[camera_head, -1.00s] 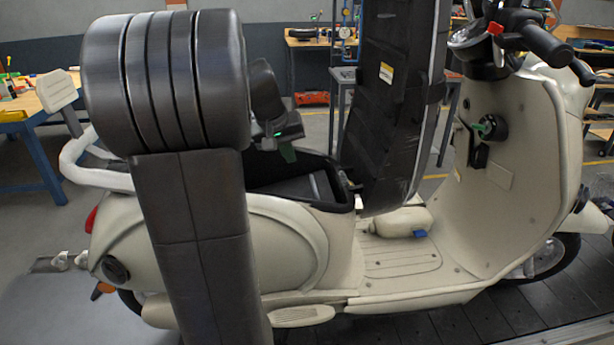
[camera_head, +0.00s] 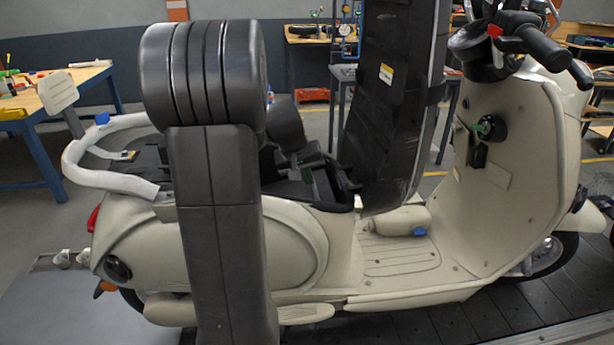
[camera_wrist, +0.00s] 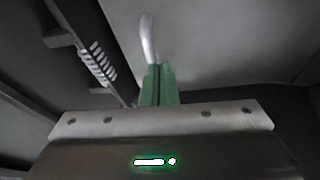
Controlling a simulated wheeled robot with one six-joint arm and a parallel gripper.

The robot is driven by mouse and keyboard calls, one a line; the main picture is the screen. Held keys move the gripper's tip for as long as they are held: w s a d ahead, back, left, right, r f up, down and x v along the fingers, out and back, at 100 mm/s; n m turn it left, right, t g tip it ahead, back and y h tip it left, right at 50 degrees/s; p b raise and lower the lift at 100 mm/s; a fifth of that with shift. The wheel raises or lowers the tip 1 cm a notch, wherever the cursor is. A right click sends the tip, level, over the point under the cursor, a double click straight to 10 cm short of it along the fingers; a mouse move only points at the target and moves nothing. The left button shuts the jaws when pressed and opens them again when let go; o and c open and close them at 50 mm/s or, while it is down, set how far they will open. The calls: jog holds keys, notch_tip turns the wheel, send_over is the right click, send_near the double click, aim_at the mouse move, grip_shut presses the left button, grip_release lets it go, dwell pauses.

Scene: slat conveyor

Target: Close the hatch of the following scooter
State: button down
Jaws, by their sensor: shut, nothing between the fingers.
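The cream scooter (camera_head: 245,235) stands side-on in the head view. Its hatch, the dark seat lid (camera_head: 395,110), stands upright at the front end of the black compartment opening. My gripper (camera_head: 308,174) is low over that opening, close to the lid's lower end and partly hidden by its own body and my arm. In the wrist view my gripper's green fingers (camera_wrist: 158,85) are together and hold nothing. A curved metal rod (camera_wrist: 148,38) shows just beyond the fingertips, and a coil spring (camera_wrist: 98,62) is at upper left. I cannot tell whether the fingers touch anything.
A white grab rail (camera_head: 110,180) curves around the scooter's rear. The handlebar (camera_head: 535,45) and front shield (camera_head: 535,150) rise at right. A wooden workbench (camera_head: 75,85) is at back left. The footboard (camera_head: 400,258) carries a cream container (camera_head: 395,222).

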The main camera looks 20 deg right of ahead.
aim_at(315, 193)
jog(key=f, duration=0.1)
jog(key=d+f+y+p, duration=0.1)
jog(key=f, duration=0.1)
jog(key=d+f+y, duration=0.1)
jog(key=f, duration=0.1)
jog(key=shift+s+d, duration=0.15)
jog(key=shift+s, duration=0.1)
jog(key=shift+d+f+m+y, duration=0.1)
jog(key=shift+f+m+y, duration=0.2)
jog(key=shift+f+y, duration=0.15)
jog(key=shift+s+f, duration=0.1)
jog(key=shift+s+f, duration=0.1)
jog(key=shift+p, duration=0.35)
jog(key=shift+a+r, duration=0.2)
jog(key=shift+r, duration=0.25)
jog(key=r, duration=0.1)
jog(key=a+r+p, duration=0.1)
jog(key=r, duration=0.1)
jog(key=a+r, duration=0.1)
jog(key=shift+w+a+r, duration=0.15)
jog(key=shift+w+r, duration=0.05)
jog(key=shift+r, duration=0.05)
jog(key=v, duration=0.8)
jog(key=shift+s+r+b, duration=0.2)
jog(key=shift+r+b, duration=0.05)
jog(key=shift+b, duration=0.05)
